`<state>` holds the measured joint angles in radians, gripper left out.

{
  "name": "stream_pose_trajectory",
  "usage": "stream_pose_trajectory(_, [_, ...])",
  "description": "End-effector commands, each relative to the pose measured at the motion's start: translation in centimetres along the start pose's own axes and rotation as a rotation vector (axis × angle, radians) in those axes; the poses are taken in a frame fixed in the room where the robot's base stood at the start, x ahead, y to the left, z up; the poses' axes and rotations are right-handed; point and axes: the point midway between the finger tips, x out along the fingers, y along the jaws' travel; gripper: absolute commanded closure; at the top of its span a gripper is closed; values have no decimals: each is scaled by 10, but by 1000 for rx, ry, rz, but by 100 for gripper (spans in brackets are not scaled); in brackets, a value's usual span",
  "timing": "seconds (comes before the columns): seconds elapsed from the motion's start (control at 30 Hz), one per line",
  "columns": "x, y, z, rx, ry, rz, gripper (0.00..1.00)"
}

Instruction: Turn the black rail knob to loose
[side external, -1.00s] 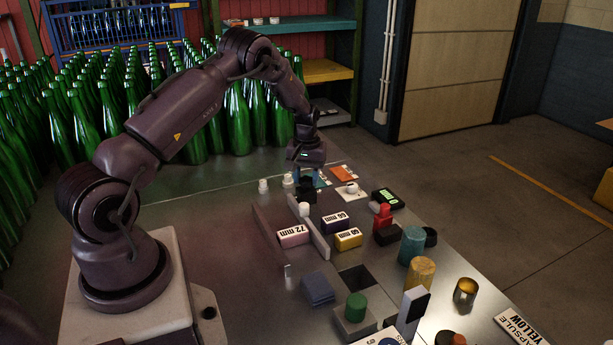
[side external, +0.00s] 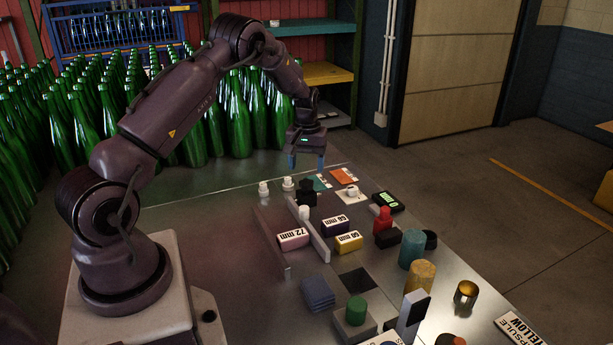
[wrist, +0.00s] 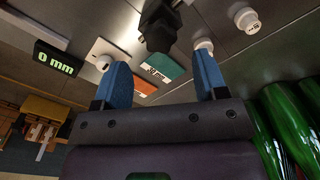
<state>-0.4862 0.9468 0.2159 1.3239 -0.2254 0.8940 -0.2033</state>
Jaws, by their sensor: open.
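The black rail knob (side external: 307,192) stands on the steel table at the far end of the metal rail (side external: 313,234). It also shows as a dark blocky shape in the wrist view (wrist: 160,27). My gripper (side external: 307,162) is open and empty, with its blue fingers above the knob and apart from it. In the wrist view the two blue fingers (wrist: 162,80) are spread wide, with the knob beyond their tips. I cannot read whether the knob is set to loose or tight.
Two small white knobs (side external: 263,188) stand left of the black knob. An orange card (side external: 343,176) and a black display (wrist: 55,58) reading "0 mm" lie to its right. Labelled blocks (side external: 293,239) sit by the rails. Green bottles (side external: 238,115) crowd behind and left.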

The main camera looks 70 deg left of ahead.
Motion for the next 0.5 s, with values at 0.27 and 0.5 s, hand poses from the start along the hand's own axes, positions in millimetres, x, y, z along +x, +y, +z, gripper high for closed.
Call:
stream_pose_trajectory(0.27, [-60, 0, 0, 1, 2, 1, 34])
stream_pose_trajectory(0.5, [-81, 0, 0, 0, 0, 0, 34])
